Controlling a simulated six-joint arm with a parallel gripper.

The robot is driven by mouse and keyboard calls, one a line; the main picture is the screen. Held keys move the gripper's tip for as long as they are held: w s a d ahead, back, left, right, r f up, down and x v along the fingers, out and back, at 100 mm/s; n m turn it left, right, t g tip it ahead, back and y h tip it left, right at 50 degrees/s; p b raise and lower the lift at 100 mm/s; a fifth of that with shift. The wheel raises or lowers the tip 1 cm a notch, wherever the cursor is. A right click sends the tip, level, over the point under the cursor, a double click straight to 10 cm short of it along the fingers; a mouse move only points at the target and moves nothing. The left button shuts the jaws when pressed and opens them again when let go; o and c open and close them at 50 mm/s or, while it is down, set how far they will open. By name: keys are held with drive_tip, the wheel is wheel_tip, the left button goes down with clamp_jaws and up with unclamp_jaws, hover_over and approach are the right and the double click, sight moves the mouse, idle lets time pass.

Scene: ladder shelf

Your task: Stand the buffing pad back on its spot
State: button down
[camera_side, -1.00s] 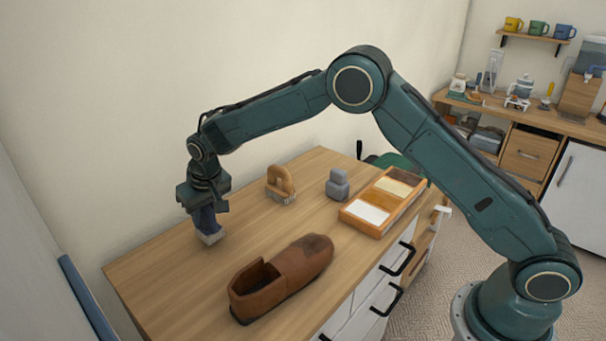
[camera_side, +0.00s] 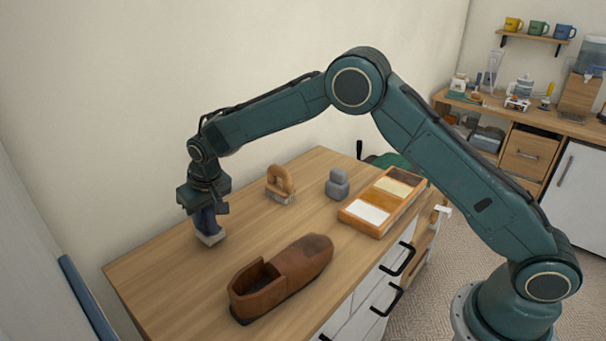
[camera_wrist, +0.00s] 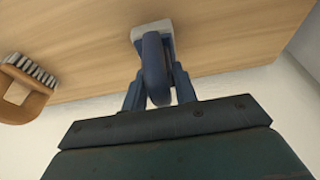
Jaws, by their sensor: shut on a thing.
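The buffing pad has a blue handle and a pale grey pad underneath; its pale base (camera_side: 210,239) shows at the left back of the wooden counter. My gripper (camera_side: 206,212) points down above it and is shut on the blue handle. In the wrist view the blue handle (camera_wrist: 153,66) sits between my gripper's two fingers (camera_wrist: 157,82), with the pale pad beyond it. The pad looks upright, with its base at or very near the counter; I cannot tell whether it touches. No marked spot shows around the pad.
A brown shoe (camera_side: 283,278) lies at the front of the counter (camera_side: 160,290). A wooden brush (camera_side: 280,184), a grey block-shaped thing (camera_side: 338,184) and a compartment tray (camera_side: 352,222) stand to the right. The wall is close behind. Bare wood lies left of the shoe.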

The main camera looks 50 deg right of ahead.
sight(210, 215)
drive_tip(key=shift+f, duration=0.8)
idle(0.4)
drive_tip(key=c, duration=1)
unclamp_jaws()
drive_tip(key=shift+c, duration=0.2)
drive_tip(key=shift+r, duration=0.1)
drive_tip(key=shift+v, duration=3.95)
